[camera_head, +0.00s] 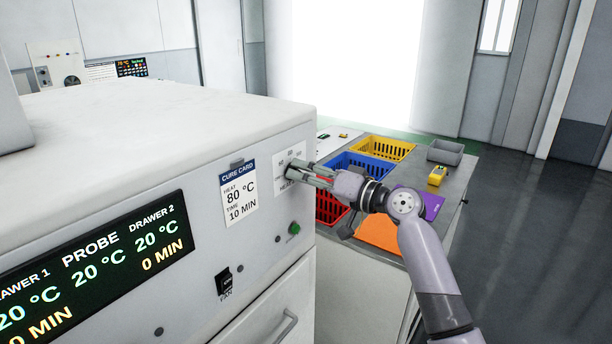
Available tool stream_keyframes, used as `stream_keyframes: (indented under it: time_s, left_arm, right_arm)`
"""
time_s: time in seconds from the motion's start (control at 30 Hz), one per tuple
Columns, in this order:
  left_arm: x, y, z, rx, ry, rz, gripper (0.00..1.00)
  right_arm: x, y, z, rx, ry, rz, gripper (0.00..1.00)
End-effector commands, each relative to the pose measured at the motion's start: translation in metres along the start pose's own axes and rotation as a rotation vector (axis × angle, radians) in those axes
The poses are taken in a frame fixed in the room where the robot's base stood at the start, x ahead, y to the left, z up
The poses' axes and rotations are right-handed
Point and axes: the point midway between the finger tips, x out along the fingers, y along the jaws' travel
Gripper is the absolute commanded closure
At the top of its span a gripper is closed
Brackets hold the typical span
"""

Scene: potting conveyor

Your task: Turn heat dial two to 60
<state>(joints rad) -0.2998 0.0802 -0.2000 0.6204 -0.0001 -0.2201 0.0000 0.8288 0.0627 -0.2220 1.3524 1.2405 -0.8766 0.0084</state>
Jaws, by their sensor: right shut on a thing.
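The heat dial's white scale plate (282,160) is on the right end of the oven's front panel. Its printed numbers and label are small and partly covered, so I cannot read the setting. My right gripper (296,173) reaches in from the right and is shut on the dial knob, which its fingers mostly hide. The oven's display (95,255) reads 20 °C and 0 MIN for drawer 2, and 20 °C for the probe. The cure card (239,194) reads heat 80 °C, time 10 min. My left gripper is not in view.
A fan switch (223,281) and a green button (294,228) are on the panel below. Behind my right arm, a side bench holds a yellow basket (385,149), a blue basket (340,160), a red basket (328,210) and a grey bin (446,152). Open floor lies at the right.

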Motion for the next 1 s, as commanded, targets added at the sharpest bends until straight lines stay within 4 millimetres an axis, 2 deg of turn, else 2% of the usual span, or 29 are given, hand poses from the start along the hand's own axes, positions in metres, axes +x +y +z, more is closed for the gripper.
stream_keyframes:
  time_s: [0.07, 0.1, 0.37, 0.77, 0.87, 1.0]
  left_arm:
    - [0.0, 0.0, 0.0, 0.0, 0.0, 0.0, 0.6]
    - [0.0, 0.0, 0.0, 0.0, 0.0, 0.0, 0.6]
    - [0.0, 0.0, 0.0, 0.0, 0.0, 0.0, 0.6]
    - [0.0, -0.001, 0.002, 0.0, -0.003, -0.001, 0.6]
    - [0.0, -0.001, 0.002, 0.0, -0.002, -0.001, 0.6]
    - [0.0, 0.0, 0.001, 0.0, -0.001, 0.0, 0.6]
  right_arm:
    - [0.0, 0.0, -0.002, -0.001, 0.004, 0.0, 0.93]
    - [0.0, 0.0, -0.002, -0.001, 0.004, 0.0, 0.63]
    - [0.0, 0.0, -0.001, -0.002, 0.002, 0.0, 0.46]
    - [-0.006, 0.0, -0.001, -0.002, 0.002, 0.0, 0.45]
    - [-0.019, 0.001, 0.0, -0.004, 0.002, 0.002, 0.45]
    - [-0.049, 0.002, -0.001, -0.004, 0.003, 0.003, 0.45]
